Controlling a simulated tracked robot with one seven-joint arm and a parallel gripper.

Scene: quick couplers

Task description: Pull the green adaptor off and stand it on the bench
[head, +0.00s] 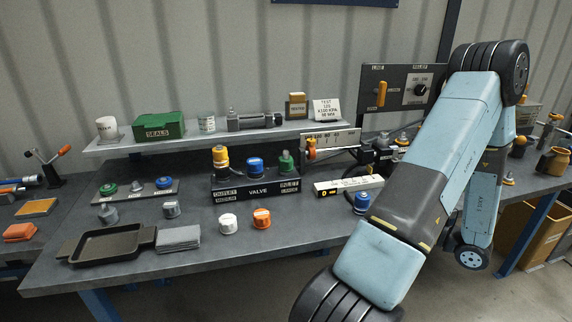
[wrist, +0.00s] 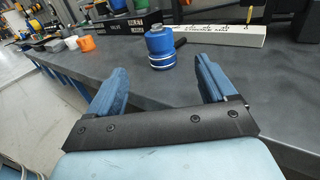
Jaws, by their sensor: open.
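The green adaptor (head: 286,162) stands upright on the right port of the black valve block (head: 256,191), above the INLET label. My gripper (wrist: 161,68) is open and empty over the bench front. A blue coupler with a grey-blue base (wrist: 160,50) stands upright on the bench, beyond and between the fingertips. It also shows in the head view (head: 362,203), beside my arm. The fingers are not visible in the head view.
A yellow adaptor (head: 220,157) and a blue adaptor (head: 255,165) share the block. A white ruled bar (head: 348,185) lies to its right. White (head: 228,223) and orange (head: 262,218) caps stand in front. The bench (head: 300,228) is bare right of these caps.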

